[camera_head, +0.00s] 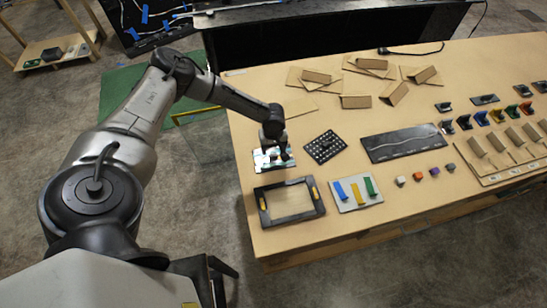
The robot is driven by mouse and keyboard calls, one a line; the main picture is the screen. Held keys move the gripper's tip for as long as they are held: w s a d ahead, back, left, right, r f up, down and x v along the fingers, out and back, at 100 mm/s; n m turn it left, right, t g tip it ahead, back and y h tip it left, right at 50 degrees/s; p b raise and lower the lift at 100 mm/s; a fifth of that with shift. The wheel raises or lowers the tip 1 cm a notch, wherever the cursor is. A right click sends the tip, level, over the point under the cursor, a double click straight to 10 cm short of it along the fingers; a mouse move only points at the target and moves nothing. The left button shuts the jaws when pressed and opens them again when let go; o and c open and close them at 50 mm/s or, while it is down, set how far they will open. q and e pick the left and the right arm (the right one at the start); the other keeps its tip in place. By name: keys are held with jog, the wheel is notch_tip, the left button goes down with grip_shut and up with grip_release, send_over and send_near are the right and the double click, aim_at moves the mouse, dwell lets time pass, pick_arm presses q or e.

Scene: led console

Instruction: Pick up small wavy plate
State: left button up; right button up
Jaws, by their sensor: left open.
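A small pale, shiny plate (261,161) lies flat on the table near its left edge. It is partly hidden by my left gripper, and its surface pattern is too small to make out clearly. My left gripper (284,155) points down over the right part of this plate. It is open, and I cannot tell whether its fingertips touch the plate. A longer dark plate (385,147) with a light wavy line lies further right. My right gripper is not in view.
A black plate with holes (325,147) lies just right of the gripper. A black frame (263,212) and a grey plate with coloured bars (343,204) lie nearer. Brown angled pieces (356,101) lie behind. Several small cubes (434,172) and a slotted board (496,170) are right.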

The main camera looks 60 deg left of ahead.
aim_at(274, 155)
pick_arm(q)
notch_tip(274, 155, down, 3)
jog(key=shift+d+f, duration=0.15)
jog(key=shift+f, duration=0.75)
jog(key=shift+c, duration=0.5)
jog(key=c, duration=1)
jog(key=shift+o, duration=0.2)
jog(key=shift+r, duration=0.1)
